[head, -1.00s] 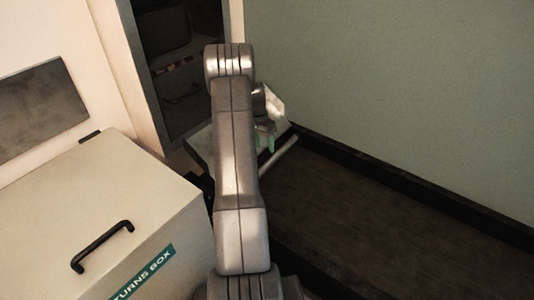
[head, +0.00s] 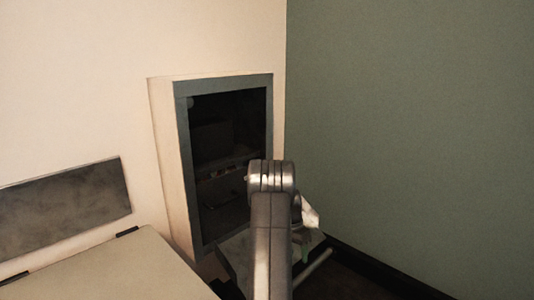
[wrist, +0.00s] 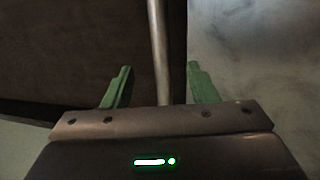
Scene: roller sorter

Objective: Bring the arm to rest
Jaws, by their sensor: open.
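In the head view my grey arm (head: 270,215) rises from the bottom edge, in front of the lower right of the wall opening. The gripper is mostly hidden behind the arm there.
A cream box lid (head: 105,270) is at lower left, under a grey wall panel (head: 65,205). A green wall (head: 410,130) fills the right.

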